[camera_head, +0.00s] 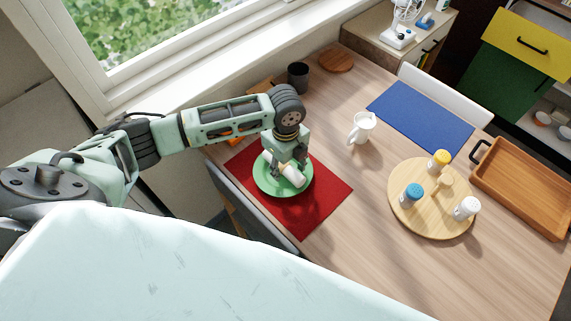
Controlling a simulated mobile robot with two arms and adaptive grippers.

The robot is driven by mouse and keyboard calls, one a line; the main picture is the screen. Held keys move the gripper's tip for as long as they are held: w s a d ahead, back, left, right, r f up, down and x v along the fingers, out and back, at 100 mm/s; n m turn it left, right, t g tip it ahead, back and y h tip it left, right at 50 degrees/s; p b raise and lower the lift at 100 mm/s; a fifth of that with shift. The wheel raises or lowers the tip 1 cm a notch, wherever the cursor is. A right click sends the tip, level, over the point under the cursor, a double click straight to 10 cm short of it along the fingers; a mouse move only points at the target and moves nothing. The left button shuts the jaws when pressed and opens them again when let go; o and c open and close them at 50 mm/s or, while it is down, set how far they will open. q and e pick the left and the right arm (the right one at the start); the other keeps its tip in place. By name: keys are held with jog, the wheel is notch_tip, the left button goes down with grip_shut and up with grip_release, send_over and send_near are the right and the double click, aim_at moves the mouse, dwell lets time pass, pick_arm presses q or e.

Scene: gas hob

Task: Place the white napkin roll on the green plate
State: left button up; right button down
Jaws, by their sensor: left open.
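The green plate (300,187) lies on a red placemat (325,201) near the left end of the wooden table. The white napkin roll (293,175) is over the plate and appears to rest on it, lying tilted toward the lower right. My left gripper (288,171) points down right at the roll, with a finger on its near side. Its jaws are open around or beside the roll; the arm hides part of the roll and the plate's far side. My right gripper is not in view.
A white mug (362,127) stands right of the placemat. A round wooden board (432,222) holds several shakers. A blue placemat (420,116), a wooden tray (524,188) and a dark cup (298,77) are also on the table. A chair (250,205) stands at the near edge.

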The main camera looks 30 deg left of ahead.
aim_at(286, 166)
pick_arm(q)
jog(key=shift+r, duration=0.1)
notch_tip(286, 166, up, 13)
jog(key=b, duration=0.1)
dwell(0.4)
jog(key=shift+f, duration=0.2)
